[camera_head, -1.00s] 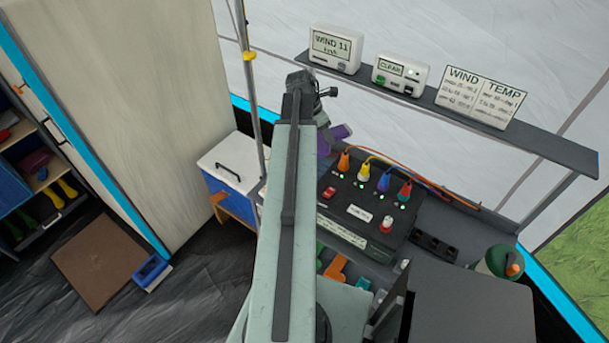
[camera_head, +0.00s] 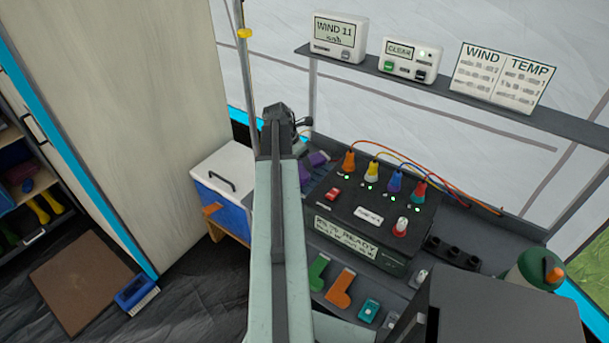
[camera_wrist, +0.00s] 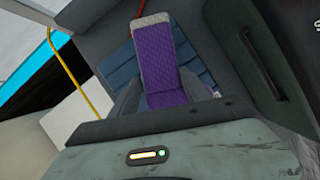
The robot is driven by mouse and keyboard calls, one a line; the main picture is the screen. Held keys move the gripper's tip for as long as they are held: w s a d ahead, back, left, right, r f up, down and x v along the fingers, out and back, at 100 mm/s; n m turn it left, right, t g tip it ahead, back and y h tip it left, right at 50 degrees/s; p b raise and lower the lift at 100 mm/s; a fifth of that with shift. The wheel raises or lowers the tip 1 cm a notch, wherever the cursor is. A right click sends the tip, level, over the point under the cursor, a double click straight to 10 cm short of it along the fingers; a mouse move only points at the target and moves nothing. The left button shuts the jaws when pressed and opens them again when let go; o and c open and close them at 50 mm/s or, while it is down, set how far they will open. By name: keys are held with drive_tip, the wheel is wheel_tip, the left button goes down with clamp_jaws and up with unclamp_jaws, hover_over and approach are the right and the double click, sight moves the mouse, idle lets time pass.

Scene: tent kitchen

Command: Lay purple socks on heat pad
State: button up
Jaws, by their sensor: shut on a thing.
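The purple socks (camera_wrist: 160,60) show in the wrist view as a long purple knit piece with a paler cuff at the top. My gripper (camera_wrist: 166,95) is shut on their lower part, with a grey finger at each side. Behind them is a blue ribbed surface (camera_wrist: 118,76) that looks like the heat pad; I cannot tell whether the socks touch it.
A black box with coloured plugs and green lights (camera_head: 375,205) stands right of my arm. Green (camera_head: 317,271) and orange (camera_head: 341,287) socks lie in front of it. A blue cooler with a white lid (camera_head: 225,185) is at left. A thin pole (camera_head: 247,90) rises behind my arm.

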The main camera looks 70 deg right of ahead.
sight(300, 164)
wheel_tip(300, 164, down, 4)
drive_tip(key=b, duration=0.4)
drive_tip(key=shift+r, duration=0.25)
drive_tip(key=shift+f, duration=0.2)
drive_tip(key=o, duration=1.4)
